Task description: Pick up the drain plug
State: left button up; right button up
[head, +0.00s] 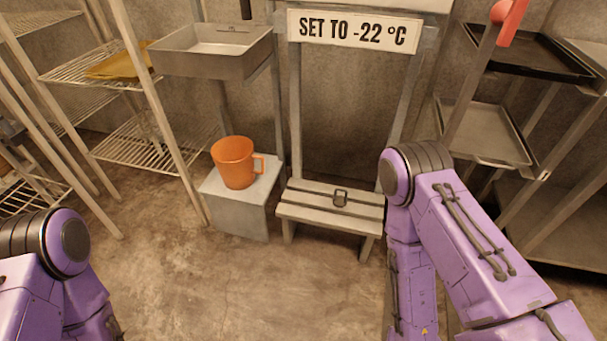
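A small dark object with a ring-like loop (340,197) lies on the slatted bench (310,212) at the middle of the head view; it may be the drain plug, but it is too small to be sure. Nothing touches it except the bench. My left arm shows at the lower left and my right arm at the right, close to the bench's right end in the picture. Neither gripper is in the frame.
An orange mug (236,163) stands on a grey block (232,208) left of the bench. A metal basin (201,65) is above it. Wire shelves (135,152) stand left, tray racks (487,133) right. A temperature sign (353,31) hangs above the bench. The floor in front is clear.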

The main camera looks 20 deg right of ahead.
aim_at(339, 201)
jog(key=u, duration=0.25)
jog(key=i, duration=1.3)
jog(key=z, duration=0.8)
